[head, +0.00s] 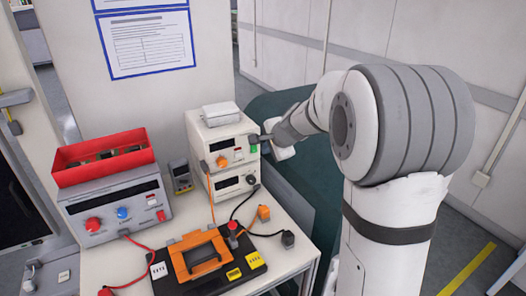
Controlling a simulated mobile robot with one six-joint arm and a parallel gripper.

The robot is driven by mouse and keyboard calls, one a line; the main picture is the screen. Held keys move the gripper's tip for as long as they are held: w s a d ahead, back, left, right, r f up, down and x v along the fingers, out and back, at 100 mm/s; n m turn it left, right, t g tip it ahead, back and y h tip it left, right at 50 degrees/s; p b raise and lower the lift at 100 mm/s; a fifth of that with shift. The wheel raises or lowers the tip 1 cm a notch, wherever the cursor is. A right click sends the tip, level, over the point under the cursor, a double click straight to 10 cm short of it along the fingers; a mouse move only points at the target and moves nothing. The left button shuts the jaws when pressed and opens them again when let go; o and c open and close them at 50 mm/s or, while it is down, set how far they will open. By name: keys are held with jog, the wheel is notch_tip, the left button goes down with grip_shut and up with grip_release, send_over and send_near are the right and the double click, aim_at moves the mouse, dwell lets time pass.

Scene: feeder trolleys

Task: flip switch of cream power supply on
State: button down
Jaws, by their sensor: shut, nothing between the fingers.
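The cream power supply (205,138) is the upper of two stacked cream units at the back of the table. Its front has a small display, an orange knob (222,162) and a green part (253,139) near the right edge, which may be the switch. My gripper (264,140) is shut and empty. Its tips are right by the green part. I cannot tell whether they touch it, and they may hide some of the panel's right edge. The switch's position is too small to read.
A second cream unit (228,187) sits below, and a white box (221,113) lies on top. A grey supply (118,205) carries a red bin (70,178) at left. Floor at lower right is open.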

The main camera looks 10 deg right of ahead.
jog(key=v, duration=0.7)
jog(key=shift+s+r, duration=0.2)
jog(key=s+f+n+g+h, duration=0.1)
jog(key=s+n, duration=0.6)
jog(key=s, duration=0.7)
jog(key=s+a+f+n+g+h, duration=0.1)
jog(key=s+f+n+g, duration=0.3)
jog(key=s, duration=1.1)
notch_tip(320, 180, down, 2)
jog(key=n, duration=0.3)
jog(key=shift+a+h, duration=0.25)
jog(key=shift+h, duration=0.15)
jog(key=shift+s, duration=0.15)
